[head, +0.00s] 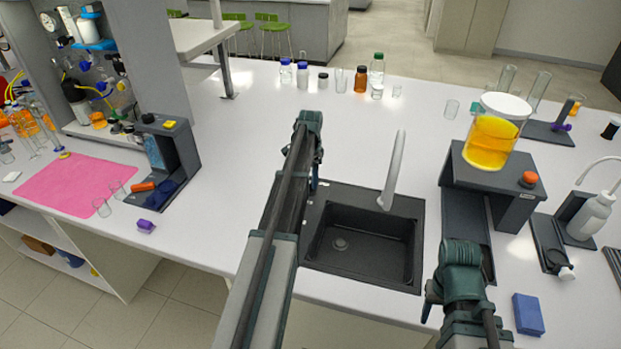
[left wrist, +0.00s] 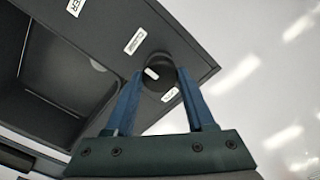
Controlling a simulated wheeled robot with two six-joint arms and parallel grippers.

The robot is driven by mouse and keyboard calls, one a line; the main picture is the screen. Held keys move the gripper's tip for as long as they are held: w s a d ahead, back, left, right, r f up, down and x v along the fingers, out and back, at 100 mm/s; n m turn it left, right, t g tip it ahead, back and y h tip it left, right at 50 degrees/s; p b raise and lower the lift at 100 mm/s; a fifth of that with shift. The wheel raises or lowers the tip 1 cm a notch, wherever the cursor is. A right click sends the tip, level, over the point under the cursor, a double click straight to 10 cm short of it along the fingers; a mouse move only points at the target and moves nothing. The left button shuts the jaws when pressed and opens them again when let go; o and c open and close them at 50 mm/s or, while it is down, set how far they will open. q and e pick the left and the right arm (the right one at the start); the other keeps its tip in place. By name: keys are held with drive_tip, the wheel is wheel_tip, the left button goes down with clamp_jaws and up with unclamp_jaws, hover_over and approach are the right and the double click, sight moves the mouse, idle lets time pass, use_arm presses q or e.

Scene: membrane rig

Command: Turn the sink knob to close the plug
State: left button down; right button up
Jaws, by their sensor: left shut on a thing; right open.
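The dark sink (head: 413,205) is set into the white bench, with a round drain (head: 340,243) in its basin and a pale curved faucet (head: 393,170) behind. The round black sink knob (left wrist: 157,73), with a white mark, sits on the sink's rim in the left wrist view. My left gripper (left wrist: 160,92) is shut on the knob, one blue finger on each side. Small white labels (left wrist: 135,41) lie near it; their text is hard to read. In the head view my left arm hides the knob. My right gripper (head: 430,303) is open and empty by the sink's front right.
An orange-filled jar (head: 492,135) stands on a dark stand (head: 510,190) right of the sink. A blue block (head: 528,314) lies at the front right. Several bottles (head: 303,76) stand at the back. A pink mat (head: 75,184) lies at the left.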

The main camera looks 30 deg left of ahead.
sight(310, 180)
use_arm(q)
drive_tip(key=shift+m, duration=0.3)
drive_tip(key=shift+c, duration=1.3)
unclamp_jaws()
wheel_tip(310, 180, up, 14)
drive_tip(key=p, duration=1.4)
drive_tip(key=shift+f, duration=0.15)
